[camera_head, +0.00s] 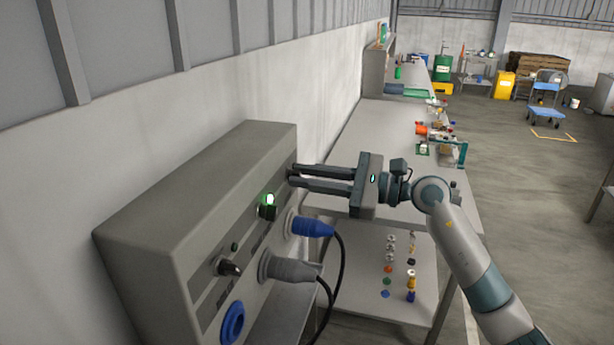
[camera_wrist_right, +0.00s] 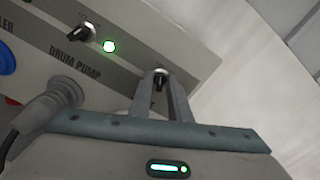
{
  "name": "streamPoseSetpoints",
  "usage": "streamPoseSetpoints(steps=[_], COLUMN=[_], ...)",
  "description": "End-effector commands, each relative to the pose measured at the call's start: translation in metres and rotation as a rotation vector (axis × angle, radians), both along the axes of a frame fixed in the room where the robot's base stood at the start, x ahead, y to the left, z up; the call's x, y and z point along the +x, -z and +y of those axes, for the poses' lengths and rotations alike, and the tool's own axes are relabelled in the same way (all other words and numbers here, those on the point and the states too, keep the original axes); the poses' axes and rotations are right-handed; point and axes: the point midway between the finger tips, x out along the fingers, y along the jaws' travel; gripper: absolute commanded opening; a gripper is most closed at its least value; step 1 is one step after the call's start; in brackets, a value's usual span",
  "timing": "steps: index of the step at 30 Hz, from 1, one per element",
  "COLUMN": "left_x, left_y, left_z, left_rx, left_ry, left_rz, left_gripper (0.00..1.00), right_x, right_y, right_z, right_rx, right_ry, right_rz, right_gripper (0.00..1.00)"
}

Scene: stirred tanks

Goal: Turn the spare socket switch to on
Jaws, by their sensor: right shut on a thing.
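The grey socket panel (camera_head: 150,262) stands at the left in the head view, with a row of black rotary switches along its face. My right gripper (camera_head: 291,175) reaches in from the right to the far end of the panel. In the right wrist view my right gripper (camera_wrist_right: 160,84) is shut on a small black switch knob (camera_wrist_right: 160,74), beyond the one labelled DRUM PUMP. The label of the held knob is hidden, and I cannot tell its setting. My left gripper is out of view.
A lit green lamp (camera_head: 269,199) and a black switch (camera_head: 267,212) sit beside the gripper. A blue plug (camera_head: 312,227) and a grey plug (camera_head: 290,270) stick out below with black cables. Another switch (camera_head: 231,267) is nearer. A bench (camera_head: 385,135) lies beyond.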

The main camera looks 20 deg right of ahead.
Motion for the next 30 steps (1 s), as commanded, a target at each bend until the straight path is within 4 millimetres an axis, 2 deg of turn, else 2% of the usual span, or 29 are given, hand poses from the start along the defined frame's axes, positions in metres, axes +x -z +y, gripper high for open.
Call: streamPoseSetpoints(steps=[5, 11, 30], left_x=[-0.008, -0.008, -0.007], left_y=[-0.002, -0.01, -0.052], left_z=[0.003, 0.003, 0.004], left_rx=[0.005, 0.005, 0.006], left_ry=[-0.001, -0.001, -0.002], left_rz=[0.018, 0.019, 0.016], left_gripper=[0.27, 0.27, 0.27], right_x=[0.0, 0.001, 0.002], right_y=[-0.001, -0.002, -0.003], right_z=[0.0, -0.001, -0.002], right_rx=[0.058, 0.154, 0.47], right_ry=[0.001, 0.0, 0.001], right_rz=[0.09, 0.232, 0.696], right_gripper=[0.0, 0.0, 0.0])
